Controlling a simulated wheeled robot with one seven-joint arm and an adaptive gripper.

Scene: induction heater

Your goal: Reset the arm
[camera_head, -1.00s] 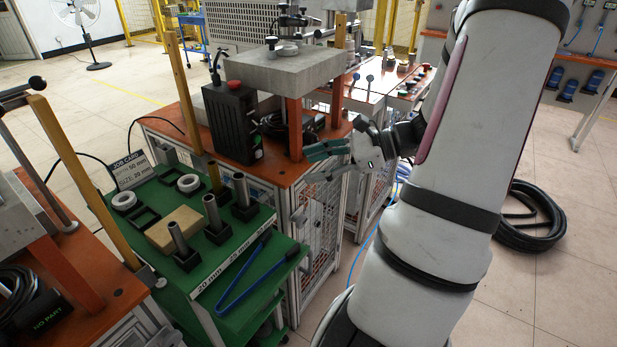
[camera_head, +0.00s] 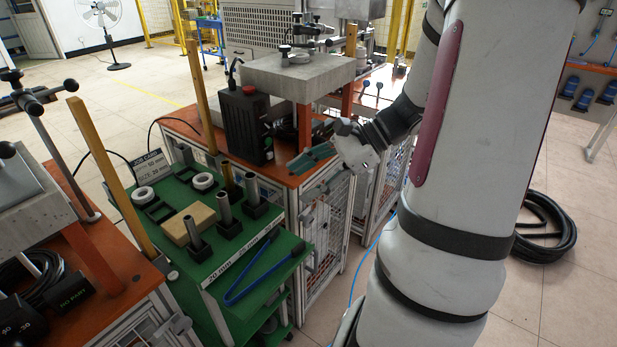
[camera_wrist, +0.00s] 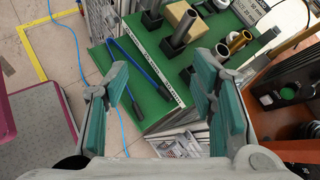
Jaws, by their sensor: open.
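My gripper (camera_head: 312,172) is in the head view, right of the green cart and in front of the orange-topped heater bench (camera_head: 180,128). Its two teal-padded fingers are apart in the wrist view (camera_wrist: 165,98), with nothing between them. Beyond them, the wrist view shows the green cart's corner, with blue tongs (camera_wrist: 140,68) lying on it. My arm stands on the right side of the head view and hides part of the benches behind it.
The green cart (camera_head: 262,278) holds several grey tubes in black holders, a tan block (camera_head: 188,226) and white rings (camera_head: 203,181). A second orange bench (camera_head: 100,250) is at the left. A black hose coil (camera_head: 545,228) lies on the floor at the right.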

